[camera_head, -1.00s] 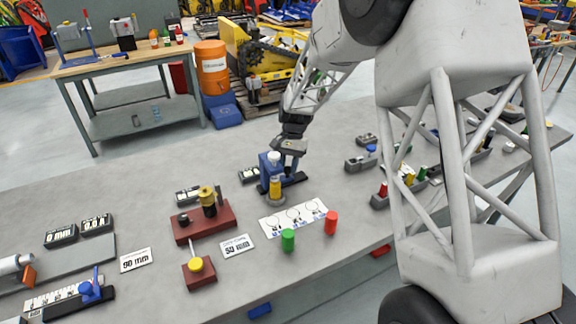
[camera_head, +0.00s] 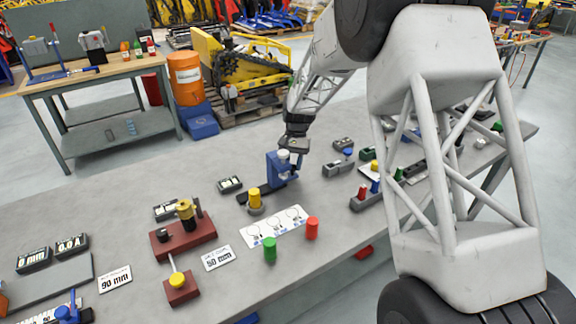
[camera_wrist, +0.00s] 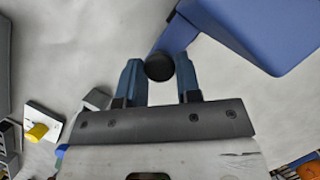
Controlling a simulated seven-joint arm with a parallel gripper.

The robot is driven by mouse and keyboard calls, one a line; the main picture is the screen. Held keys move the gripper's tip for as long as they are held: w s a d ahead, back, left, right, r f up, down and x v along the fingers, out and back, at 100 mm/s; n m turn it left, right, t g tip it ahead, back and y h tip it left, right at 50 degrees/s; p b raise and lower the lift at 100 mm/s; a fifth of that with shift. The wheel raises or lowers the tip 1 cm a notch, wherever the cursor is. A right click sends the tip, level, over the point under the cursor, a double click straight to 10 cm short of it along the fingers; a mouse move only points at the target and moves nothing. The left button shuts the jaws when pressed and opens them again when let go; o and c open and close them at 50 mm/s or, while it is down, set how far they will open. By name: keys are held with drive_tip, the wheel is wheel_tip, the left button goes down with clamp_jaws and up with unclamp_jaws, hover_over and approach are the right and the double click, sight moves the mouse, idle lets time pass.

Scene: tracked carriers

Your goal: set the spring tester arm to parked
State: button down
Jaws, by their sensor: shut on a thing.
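The spring tester appears to be the blue device (camera_head: 281,168) on a dark base near the middle of the bench in the head view. My gripper (camera_head: 294,146) is at the top of the blue part. In the wrist view, my gripper (camera_wrist: 162,73) is shut on a round black knob (camera_wrist: 158,67) between its fingers. A blue arm (camera_wrist: 175,37) runs from the knob to the large blue body (camera_wrist: 255,30). The far side of the tester is hidden.
A small display (camera_head: 230,184) stands left of the tester. A white card (camera_head: 276,227) lies in front, with a green peg (camera_head: 269,249) and red peg (camera_head: 312,228) near it. A dark red fixture (camera_head: 183,238) is to the left. More small fixtures stand to the right.

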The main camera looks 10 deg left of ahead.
drive_tip(key=shift+w+d, duration=0.2)
drive_tip(key=c, duration=1)
unclamp_jaws()
drive_tip(key=shift+c, duration=0.2)
drive_tip(key=shift+o, duration=1.1)
drive_tip(key=v, duration=0.8)
drive_tip(key=shift+s, duration=0.1)
